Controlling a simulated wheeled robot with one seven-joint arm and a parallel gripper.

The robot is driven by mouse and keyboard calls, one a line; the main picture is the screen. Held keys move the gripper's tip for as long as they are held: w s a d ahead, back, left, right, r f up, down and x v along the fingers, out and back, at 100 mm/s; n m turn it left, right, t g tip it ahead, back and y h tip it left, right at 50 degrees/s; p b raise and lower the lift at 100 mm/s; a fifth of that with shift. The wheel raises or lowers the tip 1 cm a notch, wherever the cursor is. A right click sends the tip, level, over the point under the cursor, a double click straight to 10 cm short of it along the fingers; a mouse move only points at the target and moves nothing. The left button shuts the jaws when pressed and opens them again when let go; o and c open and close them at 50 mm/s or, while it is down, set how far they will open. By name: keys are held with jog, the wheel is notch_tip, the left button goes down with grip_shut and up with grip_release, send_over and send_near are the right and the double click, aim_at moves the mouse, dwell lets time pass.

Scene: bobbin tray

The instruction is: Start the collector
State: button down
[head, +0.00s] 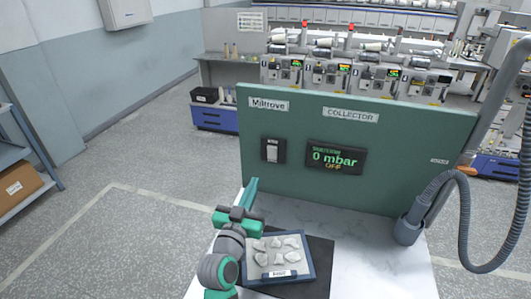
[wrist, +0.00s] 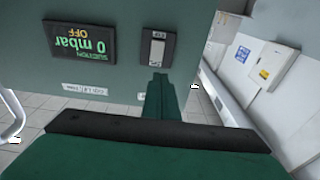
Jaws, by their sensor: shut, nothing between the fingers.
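The collector panel (head: 285,192) is a green upright board with a "COLLECTOR" label (head: 351,115). A rocker switch (head: 272,151) in a dark frame sits on its left part; it also shows in the wrist view (wrist: 154,50). The display (head: 336,157) right of it reads "0 mbar" and "OFF". The display shows upside down in the wrist view (wrist: 81,46). My gripper (head: 253,183) is shut and empty, with its fingertips below the switch in the head view. In the wrist view my fingertips (wrist: 160,77) point toward the switch. Whether they touch the panel I cannot tell.
A blue-rimmed tray (head: 312,274) with several pale pieces lies on a dark mat (head: 322,255) on the white table (head: 380,262). A grey hose (head: 465,235) and pipe stand at the right. Textile machines (head: 345,75) are behind the panel.

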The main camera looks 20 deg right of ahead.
send_near(270, 149)
jog(key=x, duration=0.6)
jog(key=shift+d, duration=0.3)
jog(key=shift+w, duration=0.2)
jog(key=shift+s+d, duration=0.15)
jog(key=shift+d, duration=0.1)
jog(key=shift+a, duration=0.35)
jog(key=r+v, duration=0.3)
jog(key=v, duration=1)
jog(key=shift+s+a, duration=0.25)
jog(key=shift+s, duration=0.05)
